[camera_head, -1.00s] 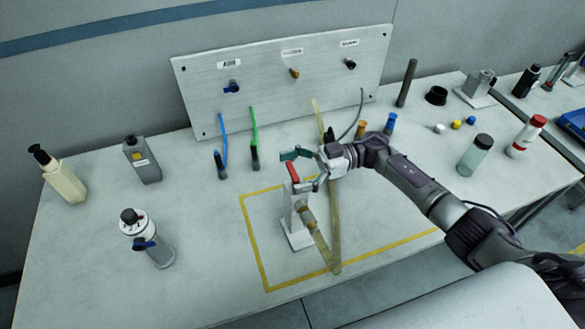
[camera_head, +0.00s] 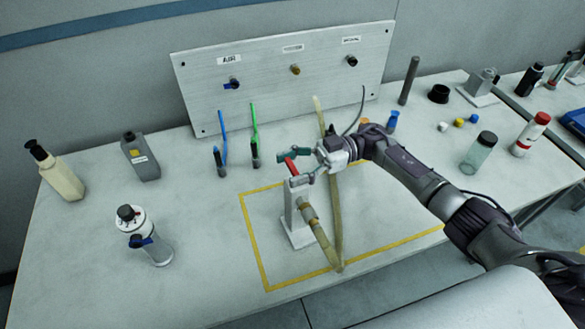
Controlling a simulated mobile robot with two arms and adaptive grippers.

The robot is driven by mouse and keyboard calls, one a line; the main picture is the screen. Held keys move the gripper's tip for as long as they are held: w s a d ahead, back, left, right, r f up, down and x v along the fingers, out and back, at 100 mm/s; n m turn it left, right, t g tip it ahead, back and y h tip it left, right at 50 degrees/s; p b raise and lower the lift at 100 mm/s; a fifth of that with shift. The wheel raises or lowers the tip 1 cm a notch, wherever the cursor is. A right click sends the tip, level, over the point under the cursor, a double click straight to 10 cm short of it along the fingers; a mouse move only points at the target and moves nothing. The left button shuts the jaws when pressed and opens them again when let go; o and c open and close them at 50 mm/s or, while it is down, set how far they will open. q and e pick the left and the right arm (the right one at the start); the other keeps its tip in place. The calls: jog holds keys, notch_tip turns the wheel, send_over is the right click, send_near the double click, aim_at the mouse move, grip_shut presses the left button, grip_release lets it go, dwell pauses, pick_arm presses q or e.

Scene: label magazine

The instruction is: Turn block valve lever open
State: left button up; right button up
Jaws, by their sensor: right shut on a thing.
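The block valve is a white upright block (camera_head: 294,215) on a flat base, with a brass fitting (camera_head: 309,213) and a tan hose on its right side. Its red lever (camera_head: 291,165) is at the top, slanting up and to the left. My right gripper (camera_head: 298,167) comes in from the right at the top of the valve, its fingers on either side of the lever and shut on it. The exact finger contact is too small to see. My left gripper is not in view.
A yellow outline (camera_head: 262,258) on the bench (camera_head: 200,290) surrounds the valve. Behind stands a grey panel (camera_head: 270,85) with several ports, and blue and green hoses before it. Bottles (camera_head: 62,176) stand at left and right.

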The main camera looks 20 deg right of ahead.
jog(key=o, duration=1.2)
jog(key=shift+c, duration=0.2)
jog(key=w+d, duration=0.1)
jog(key=d, duration=1.1)
jog(key=shift+w, duration=0.2)
